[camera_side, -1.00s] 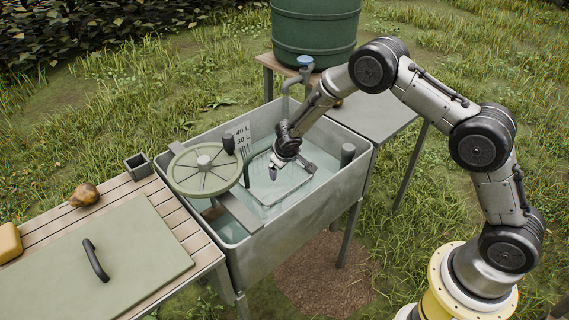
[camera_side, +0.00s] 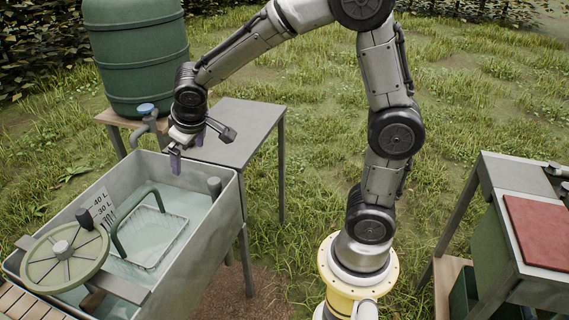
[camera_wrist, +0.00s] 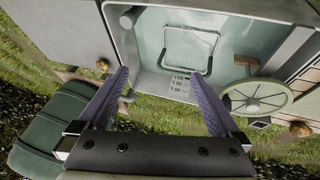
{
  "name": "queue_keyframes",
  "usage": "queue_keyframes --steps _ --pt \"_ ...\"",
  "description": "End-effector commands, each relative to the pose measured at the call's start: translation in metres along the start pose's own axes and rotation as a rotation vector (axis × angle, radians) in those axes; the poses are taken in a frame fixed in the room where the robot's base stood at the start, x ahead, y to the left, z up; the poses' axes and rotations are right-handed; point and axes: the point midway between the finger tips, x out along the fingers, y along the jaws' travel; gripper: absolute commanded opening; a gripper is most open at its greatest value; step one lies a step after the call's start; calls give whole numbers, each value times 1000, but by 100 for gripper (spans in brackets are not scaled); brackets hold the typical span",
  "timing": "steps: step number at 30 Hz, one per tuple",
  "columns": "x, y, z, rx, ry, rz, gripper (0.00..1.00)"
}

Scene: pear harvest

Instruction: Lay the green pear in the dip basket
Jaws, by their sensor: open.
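The dip basket (camera_side: 152,264) is a wire frame with a green handle, sitting in the water of the grey tank (camera_side: 205,243). It looks empty and also shows in the wrist view (camera_wrist: 186,72). My gripper (camera_side: 187,150) is open and empty, above the tank's back end beside the grey side table. Its purple fingers (camera_wrist: 158,85) stand wide apart in the wrist view. No clearly green pear is visible. A brownish pear-like fruit (camera_wrist: 300,129) lies on the slatted table, and a small brownish round thing (camera_wrist: 103,65) lies on the side table.
The green barrel (camera_side: 133,55) with a blue-topped tap (camera_side: 147,109) stands behind the tank. A round spoked wheel (camera_side: 64,258) covers the tank's near left part. The grey side table (camera_side: 235,120) looks mostly bare. A stand with a red pad (camera_side: 540,232) is at the right.

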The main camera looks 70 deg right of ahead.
Motion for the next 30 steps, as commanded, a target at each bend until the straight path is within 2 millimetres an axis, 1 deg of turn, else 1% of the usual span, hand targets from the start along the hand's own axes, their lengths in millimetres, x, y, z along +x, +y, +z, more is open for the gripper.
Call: queue_keyframes --steps 1,3,5,6,10,12,15,18,21,30 --pt "-25 9 15 16 9 -15 100" --pt "-53 17 38 26 11 -40 100" --pt "-74 21 60 32 13 -66 100" --pt "-87 23 76 34 16 -86 100" --pt "-120 22 127 35 30 -158 100" --pt "-132 19 151 29 41 -195 100" --pt "-142 13 177 20 56 -239 100" --pt "-147 8 193 10 65 -268 100" --pt "-148 6 200 6 69 -281 100" --pt "-149 6 200 4 69 -283 100"
